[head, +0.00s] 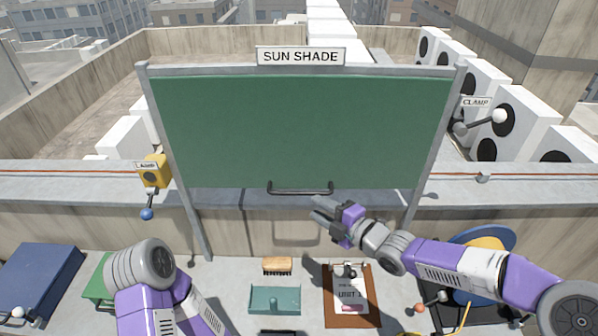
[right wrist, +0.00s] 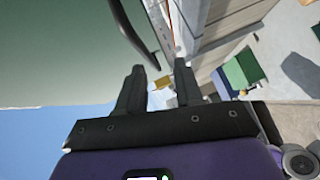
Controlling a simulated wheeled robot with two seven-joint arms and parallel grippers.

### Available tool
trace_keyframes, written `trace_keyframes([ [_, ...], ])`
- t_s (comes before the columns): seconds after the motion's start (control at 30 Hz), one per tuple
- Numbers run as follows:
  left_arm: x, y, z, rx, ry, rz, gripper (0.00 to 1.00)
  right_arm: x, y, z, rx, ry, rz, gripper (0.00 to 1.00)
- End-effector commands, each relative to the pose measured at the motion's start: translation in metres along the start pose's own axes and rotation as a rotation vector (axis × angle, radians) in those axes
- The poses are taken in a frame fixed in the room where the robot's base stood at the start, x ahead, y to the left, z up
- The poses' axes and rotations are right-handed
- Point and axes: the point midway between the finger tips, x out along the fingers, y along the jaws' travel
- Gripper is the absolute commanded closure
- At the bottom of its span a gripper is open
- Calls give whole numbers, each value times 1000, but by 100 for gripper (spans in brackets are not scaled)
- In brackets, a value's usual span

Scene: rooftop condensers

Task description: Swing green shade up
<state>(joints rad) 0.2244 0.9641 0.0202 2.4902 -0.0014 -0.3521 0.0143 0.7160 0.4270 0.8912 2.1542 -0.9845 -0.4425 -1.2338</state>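The green shade (head: 300,130) is a wide flat panel in a grey frame under a "SUN SHADE" sign (head: 301,56). A dark bar handle (head: 300,192) runs along its lower edge. My right gripper (head: 316,208) is just below the handle's right end, apart from it as far as I can tell. In the right wrist view its two fingers (right wrist: 158,72) stand apart with nothing between them; the handle (right wrist: 138,34) shows just beyond the fingertips. A clamp (head: 461,128) with a white-knobbed lever is on the right post. My left gripper is out of view.
A yellow box (head: 153,172) with a blue-knobbed lever is at the left post. On the ledge below lie a brush (head: 277,265), a teal tray (head: 274,310) and a clipboard (head: 333,312). A blue box (head: 38,278) is far left. White condensers (head: 525,115) stand behind at right.

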Motion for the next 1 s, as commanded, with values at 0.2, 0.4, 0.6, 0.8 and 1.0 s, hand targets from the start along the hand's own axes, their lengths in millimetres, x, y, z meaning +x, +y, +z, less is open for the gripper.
trace_keyframes([
  [0.2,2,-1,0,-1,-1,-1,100,13,15,-6,-99,15,23,65],
  [0.4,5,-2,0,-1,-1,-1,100,43,15,-7,-94,16,22,65],
  [0.6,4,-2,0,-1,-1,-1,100,66,16,-6,-93,13,20,65],
  [0.8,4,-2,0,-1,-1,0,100,74,16,-6,-93,12,19,65],
  [1.0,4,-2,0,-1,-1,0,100,74,16,-6,-92,11,19,65],
])
